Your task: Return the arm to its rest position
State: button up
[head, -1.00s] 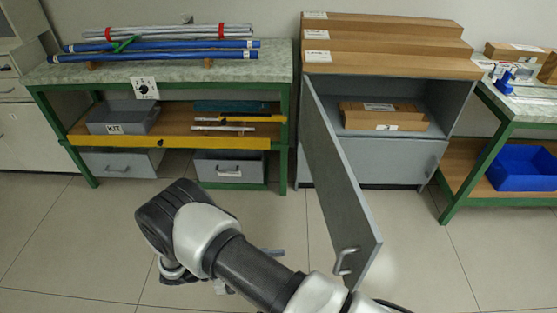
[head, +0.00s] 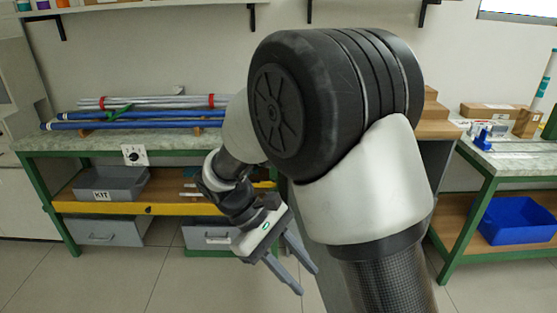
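My arm is raised and folded in the head view, with a large black elbow joint filling the middle right. My gripper (head: 308,281) hangs below it, pointing down and to the right. Its two grey fingers are apart, with nothing visible between them. It is in front of the left workbench (head: 40,145), at about the height of its lower shelf and drawers. Most of the wooden stepped cabinet is hidden behind my arm.
Blue tubes (head: 120,121) and silver rods (head: 150,102) lie on the left bench. A grey KIT bin (head: 125,178) sits on its lower shelf. A blue bin (head: 520,222) is under the right table (head: 520,160). The cabinet door is mostly hidden.

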jog(key=s+d+r+m+t+y, duration=0.4)
jog(key=d+r+m, duration=0.1)
jog(key=r, duration=0.2)
jog(key=s+d+r+m+t+y, duration=0.4)
jog(key=d+r+m, duration=0.1)
jog(key=r, duration=0.3)
notch_tip(320, 180, up, 24)
jog(key=p, duration=2.4)
jog(key=shift+s+r+t+p, duration=0.2)
jog(key=shift+r+t+p, duration=0.05)
jog(key=shift+t+p, duration=0.05)
jog(key=shift+a, duration=0.1)
